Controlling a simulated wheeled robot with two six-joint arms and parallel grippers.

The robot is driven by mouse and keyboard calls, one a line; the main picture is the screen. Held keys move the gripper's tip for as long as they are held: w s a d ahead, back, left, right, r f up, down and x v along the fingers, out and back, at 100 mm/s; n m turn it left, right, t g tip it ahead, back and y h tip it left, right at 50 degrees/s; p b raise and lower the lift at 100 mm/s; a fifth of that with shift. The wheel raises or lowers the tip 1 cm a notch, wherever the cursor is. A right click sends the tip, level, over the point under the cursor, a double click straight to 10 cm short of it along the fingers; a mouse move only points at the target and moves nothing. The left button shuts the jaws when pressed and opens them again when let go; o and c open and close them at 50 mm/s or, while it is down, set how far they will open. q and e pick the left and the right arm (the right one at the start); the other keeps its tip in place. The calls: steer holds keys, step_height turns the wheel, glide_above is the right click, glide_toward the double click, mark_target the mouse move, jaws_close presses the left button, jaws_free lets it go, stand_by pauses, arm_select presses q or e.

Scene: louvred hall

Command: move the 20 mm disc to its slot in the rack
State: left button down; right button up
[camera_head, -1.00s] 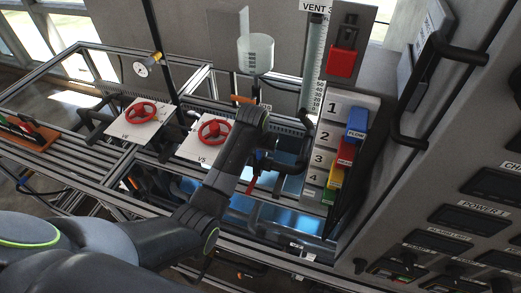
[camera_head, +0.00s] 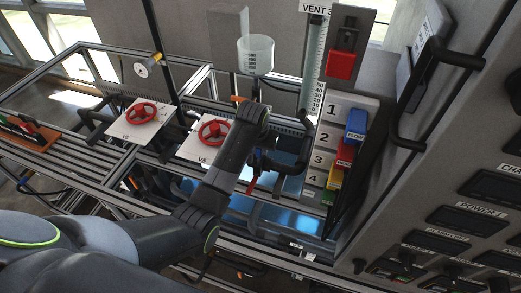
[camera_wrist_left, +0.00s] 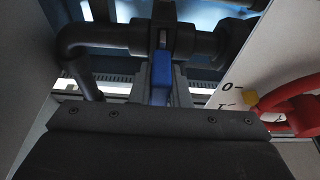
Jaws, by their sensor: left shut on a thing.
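I cannot make out a 20 mm disc in either view. An orange-brown rack (camera_head: 30,137) with dark, red and green pieces stands at the far left in the head view; its slots are too small to tell. My left arm reaches over the rig, and its wrist hides the fingers in the head view. In the left wrist view my left gripper (camera_wrist_left: 160,75) is shut on a blue handle (camera_wrist_left: 160,68) at a dark pipe fitting (camera_wrist_left: 165,38). My right gripper is in neither view.
Red handwheels V6 (camera_head: 141,112) and V5 (camera_head: 213,132) sit on white plates left of my wrist. A clear cup (camera_head: 255,56) stands behind it. Numbered coloured levers (camera_head: 343,153) and a grey panel with black handles (camera_head: 450,55) crowd the right. Rails run in front.

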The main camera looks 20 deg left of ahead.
arm_select(q)
steer(key=shift+r, duration=4.65)
